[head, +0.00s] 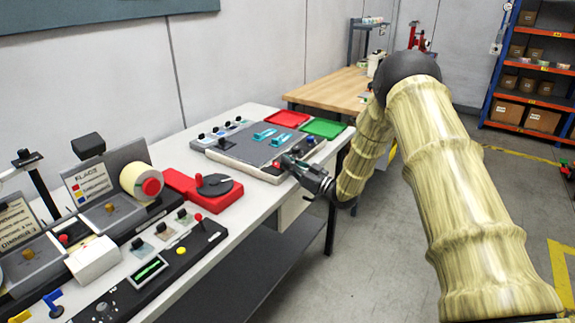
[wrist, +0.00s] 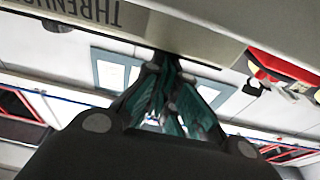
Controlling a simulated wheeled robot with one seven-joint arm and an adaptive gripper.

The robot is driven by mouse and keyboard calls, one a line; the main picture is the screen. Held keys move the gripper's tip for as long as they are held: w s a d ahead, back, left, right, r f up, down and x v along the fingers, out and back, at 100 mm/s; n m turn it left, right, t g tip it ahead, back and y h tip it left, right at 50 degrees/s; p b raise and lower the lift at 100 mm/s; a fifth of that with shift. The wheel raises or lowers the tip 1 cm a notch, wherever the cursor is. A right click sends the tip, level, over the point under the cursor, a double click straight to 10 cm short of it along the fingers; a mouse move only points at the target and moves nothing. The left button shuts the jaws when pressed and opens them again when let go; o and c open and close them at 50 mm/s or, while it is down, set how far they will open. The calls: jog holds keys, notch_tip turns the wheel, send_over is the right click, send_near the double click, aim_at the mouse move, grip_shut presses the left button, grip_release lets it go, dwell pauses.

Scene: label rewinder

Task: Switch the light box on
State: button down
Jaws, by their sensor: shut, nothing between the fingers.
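A low box with a dark grey top (head: 238,147), which looks like the light box, lies on the white bench with two cyan pieces on it. My gripper (head: 287,161) is shut and empty at the box's front right edge; contact is unclear. In the wrist view its dark fingers (wrist: 172,75) point at a pale edge with an upside-down, partly cut-off label (wrist: 80,10).
A red tray (head: 287,118) and a green tray (head: 323,128) lie behind the box. A red base with a dark disc (head: 215,185) and a black control panel (head: 150,268) stand to the left.

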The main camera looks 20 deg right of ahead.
jog(key=shift+r, duration=0.55)
jog(key=b+v, duration=0.1)
jog(key=v, duration=0.8)
jog(key=shift+s+d, duration=0.3)
jog(key=shift+s, duration=0.05)
jog(key=shift+f, duration=0.1)
